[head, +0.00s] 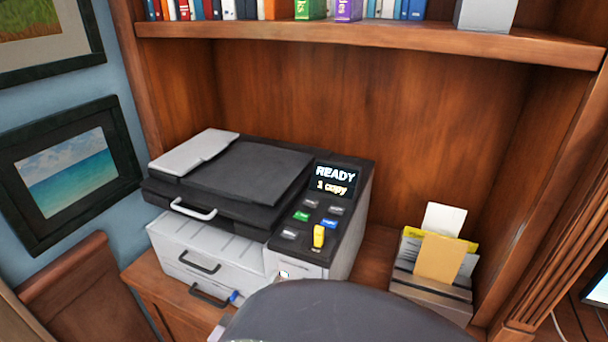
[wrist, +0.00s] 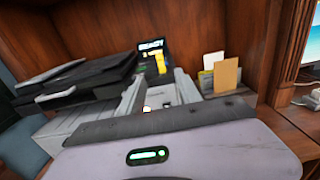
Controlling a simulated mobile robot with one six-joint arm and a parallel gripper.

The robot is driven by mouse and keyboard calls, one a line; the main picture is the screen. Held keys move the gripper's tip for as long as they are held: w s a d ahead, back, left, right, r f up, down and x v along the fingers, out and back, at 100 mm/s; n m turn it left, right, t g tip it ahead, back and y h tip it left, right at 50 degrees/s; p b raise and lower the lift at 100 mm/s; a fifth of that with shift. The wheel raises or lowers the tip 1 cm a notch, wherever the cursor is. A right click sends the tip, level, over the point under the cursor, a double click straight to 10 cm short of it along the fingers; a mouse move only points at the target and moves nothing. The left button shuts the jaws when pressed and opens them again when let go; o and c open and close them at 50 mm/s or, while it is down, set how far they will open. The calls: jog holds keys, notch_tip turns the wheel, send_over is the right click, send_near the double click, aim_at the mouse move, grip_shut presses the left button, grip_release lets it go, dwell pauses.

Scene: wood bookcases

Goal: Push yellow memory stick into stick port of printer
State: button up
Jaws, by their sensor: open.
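The yellow memory stick (head: 319,236) stands upright at the front of the printer's dark control panel, below the colored buttons. Its lower end meets the panel, and I cannot tell how deep it sits in the port. The printer (head: 240,180) is grey and black, and its screen (head: 335,180) reads "READY 1 copy". In the wrist view the stick (wrist: 161,64) shows small and beyond my gripper (wrist: 158,92). My gripper is open and empty, its two light fingers apart, pointing toward the printer's front. In the head view the fingers are hidden behind my arm.
A letter holder (head: 430,282) with white, yellow and tan papers stands right of the printer. A bookshelf (head: 400,38) spans above. The printer's front trays have handles (head: 200,262). Bare wood desk lies between printer and holder.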

jog(key=v, duration=0.2)
jog(key=shift+s+a, duration=0.1)
jog(key=shift+s, duration=0.2)
